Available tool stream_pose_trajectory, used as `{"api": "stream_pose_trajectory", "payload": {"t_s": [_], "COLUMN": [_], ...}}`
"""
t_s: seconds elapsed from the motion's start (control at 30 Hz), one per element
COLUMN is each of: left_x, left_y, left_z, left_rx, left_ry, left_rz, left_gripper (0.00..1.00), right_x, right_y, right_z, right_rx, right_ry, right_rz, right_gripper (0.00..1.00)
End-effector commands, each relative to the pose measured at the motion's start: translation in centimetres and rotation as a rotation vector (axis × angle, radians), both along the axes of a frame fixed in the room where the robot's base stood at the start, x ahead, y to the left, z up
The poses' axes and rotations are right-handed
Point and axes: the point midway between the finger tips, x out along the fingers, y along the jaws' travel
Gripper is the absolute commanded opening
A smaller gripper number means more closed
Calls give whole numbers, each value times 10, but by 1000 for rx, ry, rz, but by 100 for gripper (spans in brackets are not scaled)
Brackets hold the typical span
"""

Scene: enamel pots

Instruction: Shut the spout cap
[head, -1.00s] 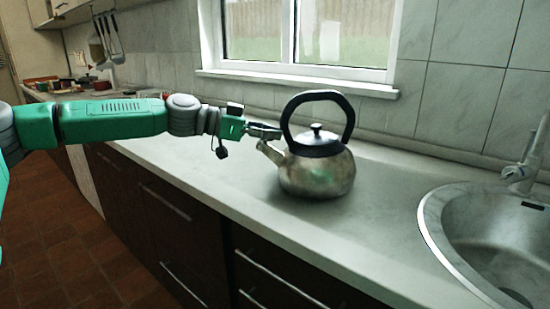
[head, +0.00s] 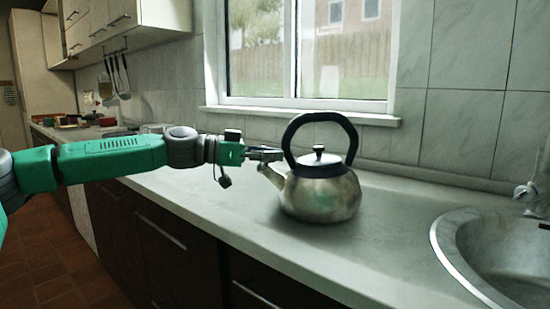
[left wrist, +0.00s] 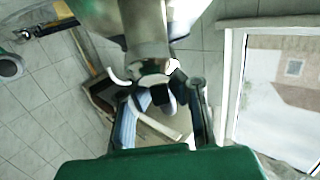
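A worn metal kettle (head: 320,195) with a black arched handle and a lid with a dark knob stands upright on the counter in the head view. Its short spout (head: 270,174) points left, toward my left arm. The spout cap is too small to make out there. My left gripper (head: 268,154) is at the spout, just above its tip; I cannot tell whether it touches. In the left wrist view, metal that looks like the spout (left wrist: 145,35) comes down from the top toward my left gripper (left wrist: 160,88). Whether its fingers are shut is unclear. My right gripper is out of view.
The counter (head: 385,235) is clear around the kettle. A round sink (head: 500,250) with a tap (head: 530,190) lies at the right. A window (head: 305,55) is behind. Utensils (head: 118,75) hang at the far left above small items.

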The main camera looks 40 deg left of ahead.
Motion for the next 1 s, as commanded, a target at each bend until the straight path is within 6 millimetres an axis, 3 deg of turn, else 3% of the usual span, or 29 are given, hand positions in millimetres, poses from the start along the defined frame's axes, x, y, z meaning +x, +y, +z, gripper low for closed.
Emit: {"api": "stream_pose_trajectory", "payload": {"t_s": [0.03,0.07,0.13,0.17,0.57,1.0], "left_x": [0,0,0,0,-5,-62], "left_y": [0,0,0,0,5,67], "left_z": [-3,-3,-3,-2,1,10], "left_rx": [1,1,1,1,-1,-5], "left_ry": [4,4,4,4,0,-4], "left_rz": [0,0,0,0,2,3], "left_gripper": [0,7,32,33,33,33], "right_x": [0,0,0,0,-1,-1], "right_y": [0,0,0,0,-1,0], "right_z": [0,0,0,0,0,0], "right_rx": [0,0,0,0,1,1], "right_ry": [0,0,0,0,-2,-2], "right_rz": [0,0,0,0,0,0], "right_gripper": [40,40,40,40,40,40]}}
